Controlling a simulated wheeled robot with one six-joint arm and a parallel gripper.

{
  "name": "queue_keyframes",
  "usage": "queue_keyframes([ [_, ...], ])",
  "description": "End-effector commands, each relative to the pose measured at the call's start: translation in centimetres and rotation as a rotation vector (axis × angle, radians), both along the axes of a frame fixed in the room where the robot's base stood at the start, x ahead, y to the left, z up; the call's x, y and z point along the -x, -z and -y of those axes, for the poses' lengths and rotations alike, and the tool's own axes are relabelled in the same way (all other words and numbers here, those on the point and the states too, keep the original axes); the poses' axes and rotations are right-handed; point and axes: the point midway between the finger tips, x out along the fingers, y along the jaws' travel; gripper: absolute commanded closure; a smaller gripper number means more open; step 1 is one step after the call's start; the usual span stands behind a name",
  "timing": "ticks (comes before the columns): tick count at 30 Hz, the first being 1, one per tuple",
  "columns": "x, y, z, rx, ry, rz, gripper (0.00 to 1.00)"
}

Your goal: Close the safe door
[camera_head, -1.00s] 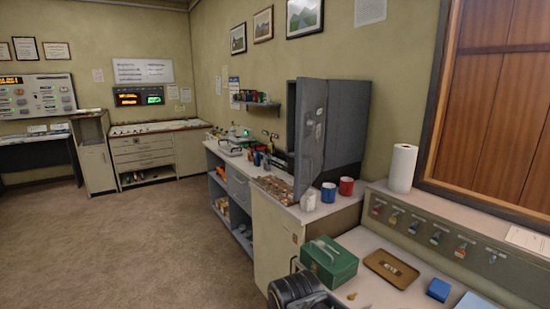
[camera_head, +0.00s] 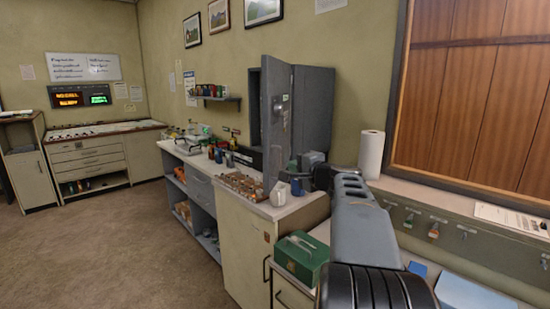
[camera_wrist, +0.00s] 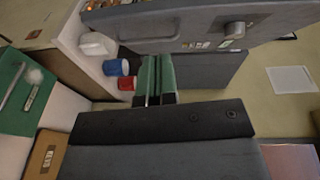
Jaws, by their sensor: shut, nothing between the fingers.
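The grey safe (camera_head: 313,108) stands on the counter against the wall. Its door (camera_head: 277,125) stands open, swung out toward me, with stickers and a knob on its face. In the wrist view the door (camera_wrist: 160,28) fills the top, its knob (camera_wrist: 235,29) showing, and the safe's grey side (camera_wrist: 212,72) lies below it. My gripper (camera_wrist: 155,62) is shut and empty, close to the door and the safe's side. I cannot tell whether it touches either. In the head view my arm partly covers the safe's lower right.
Blue mug (camera_wrist: 116,67) and red mug (camera_wrist: 127,83) stand near my gripper. A white object (camera_head: 279,194) sits on the counter edge by the door. A paper roll (camera_head: 370,155) stands right of the safe, and a green box (camera_head: 300,257) in front. Floor at left is clear.

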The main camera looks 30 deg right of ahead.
Motion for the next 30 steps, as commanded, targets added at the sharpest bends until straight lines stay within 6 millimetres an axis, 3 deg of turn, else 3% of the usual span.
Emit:
queue_keyframes([
  [3, 0.1, -0.9, 2.5, -0.034, 0.051, 0.057, 1.0],
  [7, -0.9, -1.4, 3.3, -0.048, 0.067, 0.078, 1.0],
  [21, -9.5, -1.5, 3.8, -0.047, 0.066, 0.076, 1.0],
  [30, -11.9, -1.4, 1.6, -0.046, 0.067, 0.077, 1.0],
])
